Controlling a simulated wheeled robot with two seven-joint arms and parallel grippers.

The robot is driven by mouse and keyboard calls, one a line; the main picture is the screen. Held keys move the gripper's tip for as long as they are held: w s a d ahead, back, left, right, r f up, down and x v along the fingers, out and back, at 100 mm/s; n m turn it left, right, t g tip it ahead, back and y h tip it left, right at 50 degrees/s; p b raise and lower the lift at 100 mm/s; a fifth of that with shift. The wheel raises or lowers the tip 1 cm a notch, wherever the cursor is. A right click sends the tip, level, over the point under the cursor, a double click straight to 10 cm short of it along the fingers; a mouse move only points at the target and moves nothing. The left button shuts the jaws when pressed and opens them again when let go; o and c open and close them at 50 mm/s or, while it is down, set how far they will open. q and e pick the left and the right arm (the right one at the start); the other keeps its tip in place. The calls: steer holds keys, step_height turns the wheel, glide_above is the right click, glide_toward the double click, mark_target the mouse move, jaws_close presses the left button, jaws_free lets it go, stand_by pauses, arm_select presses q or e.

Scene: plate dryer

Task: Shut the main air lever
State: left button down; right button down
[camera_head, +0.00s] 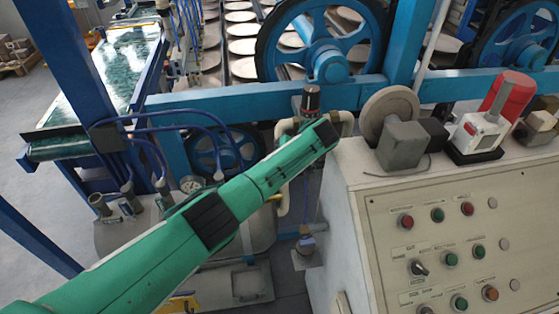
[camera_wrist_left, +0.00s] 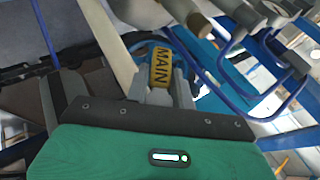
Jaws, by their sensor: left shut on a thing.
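The main air lever (camera_wrist_left: 161,69) shows in the left wrist view as a yellow tag with black letters reading MAIN, tilted. My left gripper (camera_wrist_left: 163,92) is shut on the lever just below the tag; its grey fingers stand on either side of it. In the head view my green left arm reaches from the lower left toward the pipework beside the control cabinet. There my arm hides the fingers and the lever. My right gripper is not in view.
A beige control cabinet (camera_head: 347,190) with buttons stands on the right. Blue hoses (camera_head: 190,119) and a pressure gauge (camera_head: 191,184) are left of my arm.

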arm_select(q)
steer(key=shift+w+r, duration=0.1)
steer(key=c, duration=1.2)
jaws_free()
steer(key=shift+c, duration=0.2)
steer(key=o, duration=0.6)
steer(key=r, duration=0.3)
steer(key=r+b, duration=0.1)
steer(key=r, duration=0.2)
steer(key=w+r, duration=0.1)
steer(key=r, duration=0.3)
steer(key=shift+d+b, duration=0.25)
steer(key=shift+b, duration=0.1)
steer(key=shift+s+a+r, duration=0.1)
steer(key=shift+s+r, duration=0.05)
steer(key=shift+r, duration=0.45)
steer(key=shift+s+r, duration=0.15)
steer(key=shift+r, duration=0.45)
steer(key=c, duration=0.6)
step_height(320, 180, up, 8)
steer(key=p, duration=0.6)
steer(key=shift+s+a+f+p, duration=0.15)
steer(key=shift+s+f+p, duration=0.05)
steer(key=shift+f+p, duration=0.1)
